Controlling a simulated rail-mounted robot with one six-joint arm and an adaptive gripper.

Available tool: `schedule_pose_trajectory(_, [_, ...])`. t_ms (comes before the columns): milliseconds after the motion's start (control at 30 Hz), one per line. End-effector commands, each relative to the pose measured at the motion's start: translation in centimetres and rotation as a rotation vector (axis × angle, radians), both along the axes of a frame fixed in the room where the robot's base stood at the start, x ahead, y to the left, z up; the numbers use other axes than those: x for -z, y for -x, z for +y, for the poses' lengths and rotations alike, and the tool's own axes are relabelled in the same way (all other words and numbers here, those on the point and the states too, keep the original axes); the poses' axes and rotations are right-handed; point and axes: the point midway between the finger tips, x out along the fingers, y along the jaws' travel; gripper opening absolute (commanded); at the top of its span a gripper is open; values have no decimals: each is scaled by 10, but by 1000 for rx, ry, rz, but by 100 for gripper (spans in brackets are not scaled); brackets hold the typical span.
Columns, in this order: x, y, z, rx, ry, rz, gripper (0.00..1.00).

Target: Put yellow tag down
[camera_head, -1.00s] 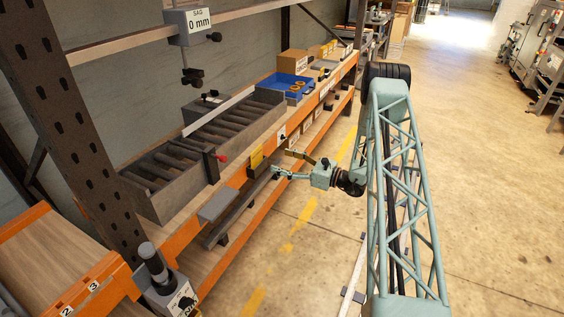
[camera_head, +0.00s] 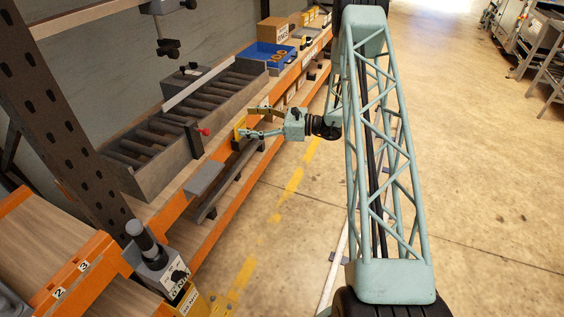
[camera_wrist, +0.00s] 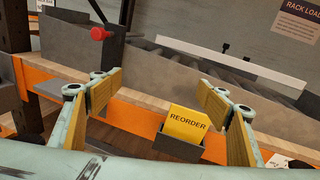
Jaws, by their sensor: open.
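The yellow tag (camera_wrist: 187,124), printed REORDER, stands upright in a dark holder (camera_wrist: 177,147) on the front of the orange shelf beam. In the head view the tag (camera_head: 239,127) is partly visible at the fingertips of my gripper (camera_head: 250,122). In the wrist view my gripper (camera_wrist: 158,98) is open, with its two wood-coloured finger pads wide apart. The tag shows between them, closer to the right finger, and beyond the fingers. I see no contact between the pads and the tag. The lower edge of the tag is hidden in the holder.
A roller tray (camera_head: 205,118) with a red knob (camera_head: 204,131) lies on the shelf behind the beam. A blue bin (camera_head: 263,57) stands farther along. A grey block (camera_head: 204,178) juts from the beam at front.

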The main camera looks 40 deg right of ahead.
Motion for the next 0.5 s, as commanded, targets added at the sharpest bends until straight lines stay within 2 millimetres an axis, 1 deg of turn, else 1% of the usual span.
schedule_pose_trajectory(33, [-12,1,11,-25,17,-4,70])
schedule_pose_trajectory(100, [-26,4,24,-57,39,-7,70])
schedule_pose_trajectory(267, [-55,13,55,-133,92,-17,70])
schedule_pose_trajectory(500, [-96,32,99,-242,173,-30,70])
